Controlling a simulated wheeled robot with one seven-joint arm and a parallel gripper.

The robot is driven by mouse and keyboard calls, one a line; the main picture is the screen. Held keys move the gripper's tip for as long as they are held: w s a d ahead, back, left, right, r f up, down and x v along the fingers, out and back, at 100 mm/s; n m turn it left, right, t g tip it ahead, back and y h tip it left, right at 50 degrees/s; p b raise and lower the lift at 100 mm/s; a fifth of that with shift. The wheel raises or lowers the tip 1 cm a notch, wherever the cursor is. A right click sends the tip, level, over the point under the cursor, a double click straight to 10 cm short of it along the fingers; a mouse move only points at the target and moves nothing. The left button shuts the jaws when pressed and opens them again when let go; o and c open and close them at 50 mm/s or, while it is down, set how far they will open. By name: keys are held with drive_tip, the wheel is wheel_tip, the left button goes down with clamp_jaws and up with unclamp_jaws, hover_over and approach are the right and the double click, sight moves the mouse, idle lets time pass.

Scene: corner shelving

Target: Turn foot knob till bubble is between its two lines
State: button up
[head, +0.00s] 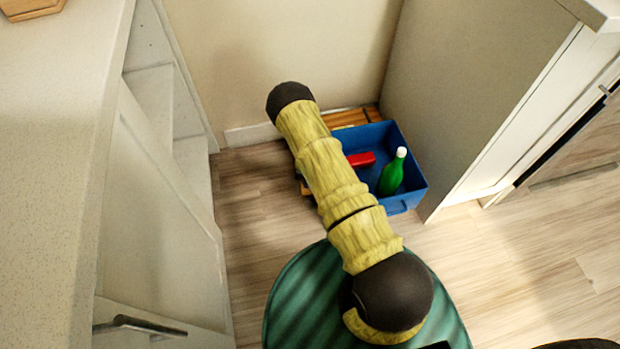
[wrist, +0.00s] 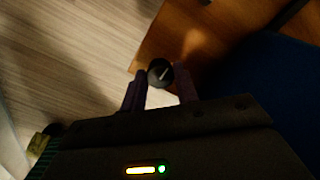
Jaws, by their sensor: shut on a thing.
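The foot knob (wrist: 160,73) is a small dark round knob with a pale line on its face. It shows in the wrist view at the corner of an orange-brown wooden board (wrist: 205,35). My gripper (wrist: 161,80) has a purple finger on each side of the knob and is shut on it. In the head view my arm hides the gripper and the knob; part of the wooden board (head: 366,115) shows behind the blue crate. I cannot make out a bubble or its two lines in either view.
The blue crate (head: 414,187) holds a green bottle (head: 391,176) and a red object (head: 361,159). A pale cabinet (head: 160,225) stands at the left, and a grey-beige cabinet side (head: 455,80) at the right. The wooden floor (head: 245,195) left of my arm is clear.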

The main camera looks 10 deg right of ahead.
drive_tip(key=o, duration=1)
drive_tip(key=shift+c, duration=0.2)
wheel_tip(320, 180, up, 17)
drive_tip(key=p, duration=0.6)
drive_tip(key=shift+r+p, duration=0.2)
drive_tip(key=shift+p, duration=0.1)
drive_tip(key=shift+r, duration=0.1)
